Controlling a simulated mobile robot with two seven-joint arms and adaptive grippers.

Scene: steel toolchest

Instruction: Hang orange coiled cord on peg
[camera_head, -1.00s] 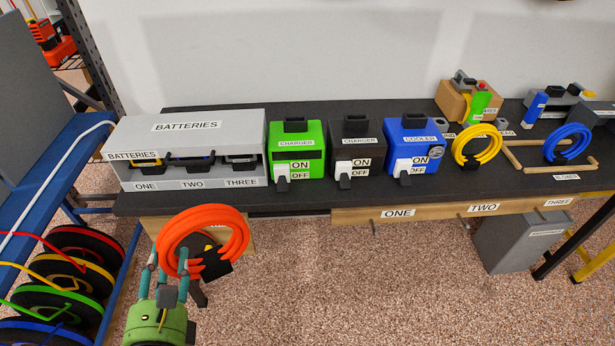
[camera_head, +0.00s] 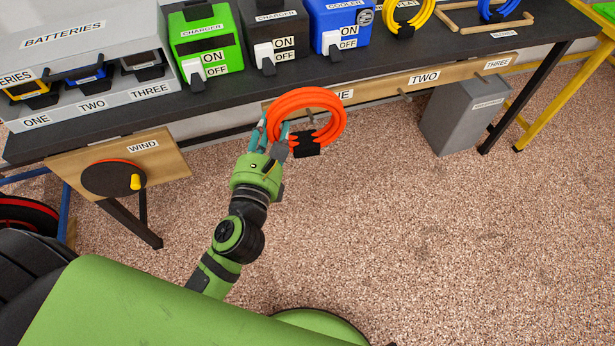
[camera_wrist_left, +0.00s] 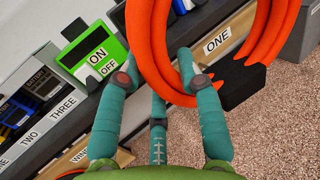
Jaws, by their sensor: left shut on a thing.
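The orange coiled cord (camera_head: 335,104) is held by my left gripper (camera_head: 274,137), which is shut on its left side. The cord has a black band at its bottom and is in front of the wooden board (camera_head: 460,75) on the bench's front edge, by the label ONE. A peg (camera_head: 405,97) sticks out near the label TWO. In the left wrist view the cord (camera_wrist_left: 255,45) stands between and beyond the fingers (camera_wrist_left: 158,72). My right gripper is not in view.
On the bench (camera_head: 30,150) stand the battery box (camera_head: 70,60), a green charger (camera_head: 204,40), a black charger (camera_head: 275,30) and a blue cooler (camera_head: 338,20). A WIND board (camera_head: 165,160) with a crank is at left. A grey bin (camera_head: 455,120) stands below. The floor in front is clear.

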